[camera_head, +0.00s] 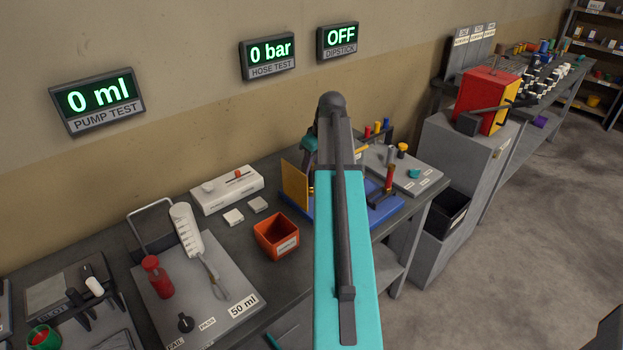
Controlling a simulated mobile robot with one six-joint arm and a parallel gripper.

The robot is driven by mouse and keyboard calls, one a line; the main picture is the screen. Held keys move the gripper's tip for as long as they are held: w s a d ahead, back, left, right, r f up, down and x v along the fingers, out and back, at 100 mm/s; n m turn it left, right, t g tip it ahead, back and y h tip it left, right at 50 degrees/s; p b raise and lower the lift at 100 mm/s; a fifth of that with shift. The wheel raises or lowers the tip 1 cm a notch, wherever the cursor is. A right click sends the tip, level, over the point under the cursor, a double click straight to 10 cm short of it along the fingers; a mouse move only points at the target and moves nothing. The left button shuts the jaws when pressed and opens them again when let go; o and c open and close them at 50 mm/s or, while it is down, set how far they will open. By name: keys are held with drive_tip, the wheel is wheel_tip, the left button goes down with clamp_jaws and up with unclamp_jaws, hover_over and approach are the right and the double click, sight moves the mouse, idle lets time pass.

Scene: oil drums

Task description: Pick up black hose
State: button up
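I cannot pick out a black hose for certain in the head view. My own teal arm with a dark strip along its top rises through the middle of the picture and covers part of the bench behind it. A small teal and dark part of my arm shows just left of its far end, but I cannot make out gripper fingers. A blue fixture (385,208) with an upright tan plate (295,190) stands behind the arm, partly hidden. A sign (268,70) above reads "0 bar, HOSE TEST".
The dark bench holds an orange bin (276,237), a white box (227,190) and a grey 50 ml board (205,285) with a red bottle (157,277). A grey cabinet (455,150) carries a red and yellow machine (485,100). Open floor lies at the right.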

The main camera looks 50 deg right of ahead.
drive_tip(key=shift+f, duration=0.15)
drive_tip(key=shift+d+p+x, duration=0.2)
drive_tip(key=shift+p+x, duration=0.6)
drive_tip(key=shift+x, duration=0.3)
drive_tip(key=shift+p+x, duration=0.35)
drive_tip(key=shift+x, duration=1.05)
clamp_jaws()
drive_tip(key=shift+w+r, duration=0.1)
drive_tip(key=shift+r, duration=0.15)
drive_tip(key=shift+r+b, duration=0.9)
drive_tip(key=shift+r, duration=0.65)
drive_tip(key=s+d+b, duration=0.2)
drive_tip(key=s, duration=0.5)
drive_tip(key=s+d+r+b, duration=0.1)
drive_tip(key=s+d+b, duration=0.1)
drive_tip(key=s, duration=0.6)
drive_tip(key=shift+d+r, duration=0.3)
drive_tip(key=shift+d, duration=0.05)
